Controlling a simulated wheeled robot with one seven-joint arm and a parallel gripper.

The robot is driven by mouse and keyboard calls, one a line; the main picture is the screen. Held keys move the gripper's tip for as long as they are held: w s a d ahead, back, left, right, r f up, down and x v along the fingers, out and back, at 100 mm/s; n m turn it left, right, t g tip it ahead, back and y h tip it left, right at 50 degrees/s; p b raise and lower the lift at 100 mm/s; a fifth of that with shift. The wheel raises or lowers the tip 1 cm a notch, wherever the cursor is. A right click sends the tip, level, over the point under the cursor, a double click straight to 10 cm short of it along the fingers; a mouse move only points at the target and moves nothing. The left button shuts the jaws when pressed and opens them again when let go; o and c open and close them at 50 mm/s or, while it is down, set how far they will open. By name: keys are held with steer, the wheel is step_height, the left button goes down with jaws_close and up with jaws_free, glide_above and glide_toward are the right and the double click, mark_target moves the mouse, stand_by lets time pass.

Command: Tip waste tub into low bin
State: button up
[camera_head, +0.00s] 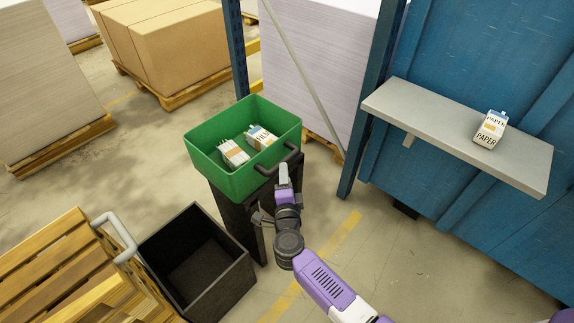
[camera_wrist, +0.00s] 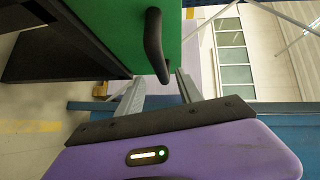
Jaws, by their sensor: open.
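The green waste tub (camera_head: 215,172) stands upright on a dark stand, with two white-and-orange cartons (camera_head: 234,153) inside. Its black handle (camera_head: 281,160) is on the side facing my arm. The low black bin (camera_head: 222,287) sits on the floor at the lower left of the tub, and its inside looks empty. My gripper (camera_head: 284,176) is close to the tub's handle side. In the wrist view my gripper (camera_wrist: 158,88) is open, with the black handle (camera_wrist: 154,45) near and partly between the fingertips. I cannot tell whether the fingers touch it.
A grey shelf (camera_head: 430,126) with a paper carton (camera_head: 490,130) juts from a blue wall at right. Wooden pallets (camera_head: 50,262) stand left of the bin. A blue rack post (camera_head: 372,90) rises right of the tub. Open floor lies at lower right.

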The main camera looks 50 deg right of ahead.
steer(key=b+x, duration=0.1)
steer(key=x, duration=0.5)
steer(key=shift+w+d, duration=0.3)
steer(key=shift+c, duration=0.2)
jaws_close()
steer(key=shift+f, duration=0.1)
stand_by(0.9)
